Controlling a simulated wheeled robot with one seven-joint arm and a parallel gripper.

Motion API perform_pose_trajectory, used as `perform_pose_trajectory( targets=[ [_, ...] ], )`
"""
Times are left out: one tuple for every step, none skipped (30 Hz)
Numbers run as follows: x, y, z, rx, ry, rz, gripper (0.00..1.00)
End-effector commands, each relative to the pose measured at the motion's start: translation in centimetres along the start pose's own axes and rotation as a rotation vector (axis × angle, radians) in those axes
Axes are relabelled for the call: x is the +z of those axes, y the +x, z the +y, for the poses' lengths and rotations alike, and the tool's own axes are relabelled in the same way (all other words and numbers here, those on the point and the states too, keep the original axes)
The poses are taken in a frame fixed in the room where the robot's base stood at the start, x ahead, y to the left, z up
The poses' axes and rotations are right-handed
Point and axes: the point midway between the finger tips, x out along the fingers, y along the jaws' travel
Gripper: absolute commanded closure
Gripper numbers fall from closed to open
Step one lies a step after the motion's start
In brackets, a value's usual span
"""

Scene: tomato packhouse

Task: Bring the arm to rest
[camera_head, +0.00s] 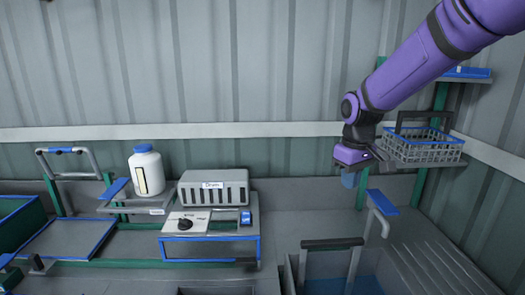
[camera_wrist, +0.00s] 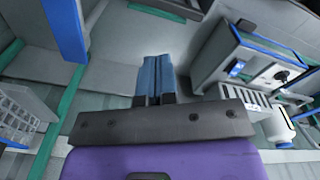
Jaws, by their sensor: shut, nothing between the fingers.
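My purple arm reaches in from the upper right in the head view. My gripper (camera_head: 349,181) hangs at its end, pointing down, above the sink area and left of the wire basket. In the wrist view my gripper's blue fingers (camera_wrist: 157,78) are together with nothing between them. No object hangs from the gripper.
A wire basket (camera_head: 422,150) sits on a shelf close to the right of my wrist. A white jug (camera_head: 147,172) with a blue cap and a grey box labelled "Drain" (camera_head: 213,188) stand at left. A basin with a dark-topped handle (camera_head: 332,243) lies below. The wall behind is corrugated.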

Motion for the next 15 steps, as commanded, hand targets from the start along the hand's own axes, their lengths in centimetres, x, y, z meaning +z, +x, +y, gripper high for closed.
perform_pose_trajectory(
  targets=[
    [1.2,-1.5,-0.1,0.011,0.022,0.022,1.00],
    [1.9,-2.2,-0.2,0.016,0.035,0.033,1.00],
    [2.9,-3.2,-0.4,0.023,0.052,0.047,1.00],
    [3.6,-3.8,-0.5,0.027,0.066,0.058,1.00],
    [4.3,-4.5,-0.6,0.032,0.080,0.070,1.00],
    [5.3,-5.3,-0.8,0.038,0.097,0.083,1.00],
    [6.1,-5.9,-0.9,0.042,0.111,0.095,1.00],
    [6.8,-6.4,-1.1,0.046,0.125,0.105,1.00],
    [7.8,-7.1,-1.3,0.051,0.142,0.121,1.00],
    [8.6,-7.6,-1.4,0.055,0.156,0.131,1.00],
    [9.4,-8.1,-1.6,0.058,0.169,0.142,1.00],
    [10.4,-8.6,-1.9,0.063,0.187,0.157,1.00],
    [11.2,-9.0,-2.0,0.066,0.200,0.169,1.00],
    [11.9,-9.4,-2.2,0.069,0.214,0.180,1.00],
    [13.0,-9.9,-2.5,0.073,0.231,0.195,1.00]
  ],
)
